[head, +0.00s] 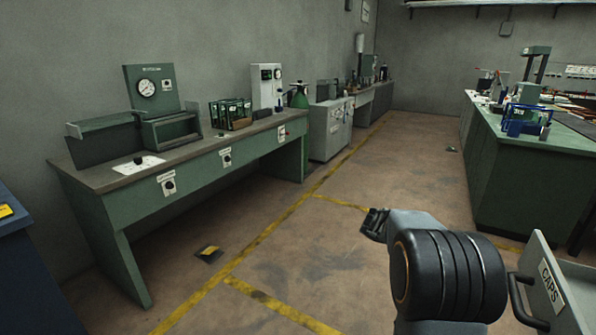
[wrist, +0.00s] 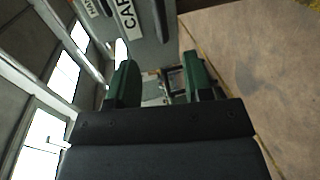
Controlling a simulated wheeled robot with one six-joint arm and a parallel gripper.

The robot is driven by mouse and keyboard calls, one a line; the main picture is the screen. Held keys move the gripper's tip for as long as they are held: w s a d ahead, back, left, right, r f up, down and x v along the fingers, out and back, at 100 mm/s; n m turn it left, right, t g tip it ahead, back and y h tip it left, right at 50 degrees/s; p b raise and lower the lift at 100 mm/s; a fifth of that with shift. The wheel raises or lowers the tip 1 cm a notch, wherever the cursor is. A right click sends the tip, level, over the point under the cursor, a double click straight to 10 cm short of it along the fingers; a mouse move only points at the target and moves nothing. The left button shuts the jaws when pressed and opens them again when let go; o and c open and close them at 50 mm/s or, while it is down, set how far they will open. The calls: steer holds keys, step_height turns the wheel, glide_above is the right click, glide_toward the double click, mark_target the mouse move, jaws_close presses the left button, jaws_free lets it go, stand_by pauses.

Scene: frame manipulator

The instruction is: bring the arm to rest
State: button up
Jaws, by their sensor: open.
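My gripper (head: 374,224) shows in the head view at the end of my dark arm, above the floor right of the middle. Much of it is hidden behind the rounded arm joint. In the wrist view, the two green fingers of my gripper (wrist: 156,68) stand apart with nothing held between them.
A grey bin or drawer marked CAPS (head: 566,292) is close to my arm at the lower right; its label (wrist: 128,16) also shows in the wrist view. A green bench (head: 215,158) lines the left wall. A cluttered counter (head: 530,180) stands right.

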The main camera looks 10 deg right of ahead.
step_height(320, 180, down, 6)
steer(key=a+n+t+y, duration=0.2)
steer(key=n+y, duration=0.1)
steer(key=n, duration=0.1)
steer(key=s+a+n+t+y+p, duration=0.2)
steer(key=a+t+y+p, duration=0.15)
steer(key=a, duration=0.45)
steer(key=s+a+r+n+t+y+p, duration=0.2)
steer(key=a+r+t+y+p, duration=0.3)
steer(key=a+r+t+p, duration=0.3)
steer(key=s+a+r+p, duration=0.1)
steer(key=a+r+p, duration=0.3)
steer(key=a+r, duration=0.4)
steer(key=shift+a+p, duration=0.35)
steer(key=shift+a, duration=0.3)
steer(key=shift+d+r, duration=0.1)
steer(key=shift+d, duration=0.05)
